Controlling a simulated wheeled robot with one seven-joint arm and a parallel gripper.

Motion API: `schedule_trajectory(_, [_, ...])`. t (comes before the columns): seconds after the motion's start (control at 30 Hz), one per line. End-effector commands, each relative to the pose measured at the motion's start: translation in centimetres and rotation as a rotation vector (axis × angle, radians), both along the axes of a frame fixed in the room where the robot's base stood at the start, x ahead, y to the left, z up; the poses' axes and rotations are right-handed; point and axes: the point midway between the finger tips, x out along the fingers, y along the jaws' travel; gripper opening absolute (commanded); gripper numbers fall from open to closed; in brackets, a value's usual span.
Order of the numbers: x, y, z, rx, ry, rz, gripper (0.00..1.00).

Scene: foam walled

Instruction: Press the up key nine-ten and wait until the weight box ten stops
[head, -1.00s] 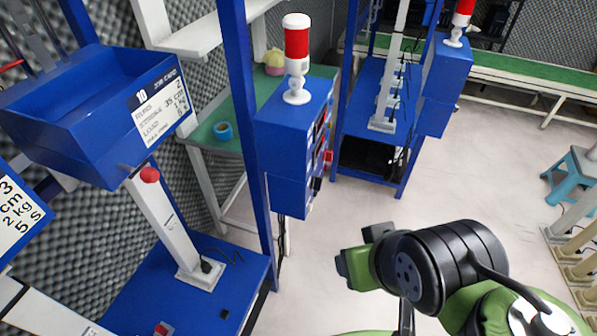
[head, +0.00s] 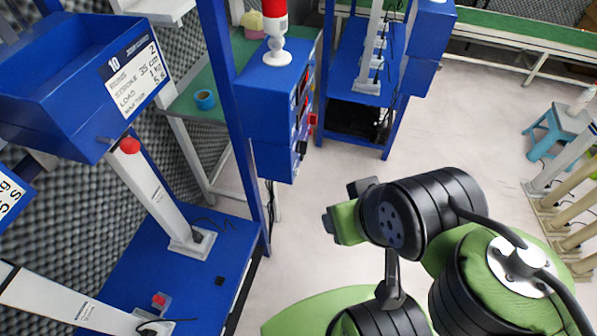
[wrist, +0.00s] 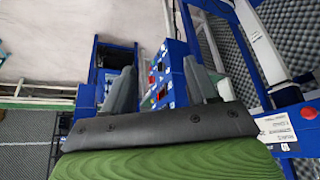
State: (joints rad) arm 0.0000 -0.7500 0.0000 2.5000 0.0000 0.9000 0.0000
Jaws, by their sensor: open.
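Weight box ten (head: 62,125) is a blue open-topped tray at the upper left of the head view, with a white card marked 10. It sits above a white slanted actuator with a red knob under the tray. Its card also shows at the lower right of the wrist view (wrist: 276,128). A blue control box (head: 272,105) with a red-and-white lamp on top stands right of it; its keys are on the side face, seen edge-on, and their labels are unreadable. In the wrist view, my gripper (wrist: 162,85) is open and empty, with the control box's key face beyond and between its fingers.
A blue post (head: 232,120) stands between the tray and the control box. A blue base platform (head: 160,270) with another actuator lies at the lower left. A second blue rack (head: 355,50) stands behind. Pale floor (head: 480,110) is open to the right, with a teal stool (head: 556,130).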

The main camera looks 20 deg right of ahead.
Motion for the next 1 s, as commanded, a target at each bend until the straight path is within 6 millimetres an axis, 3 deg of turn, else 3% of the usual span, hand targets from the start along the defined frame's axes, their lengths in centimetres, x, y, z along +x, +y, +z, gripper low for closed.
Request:
schedule_trajectory(0.13, [0.00, 0.00, 0.00, 0.000, 0.000, 0.000, 0.56])
schedule_trajectory(0.5, [0.00, 0.00, 0.00, 0.000, 0.000, 0.000, 0.00])
schedule_trajectory(1.0, [0.00, 0.00, 0.00, 0.000, 0.000, 0.000, 0.00])
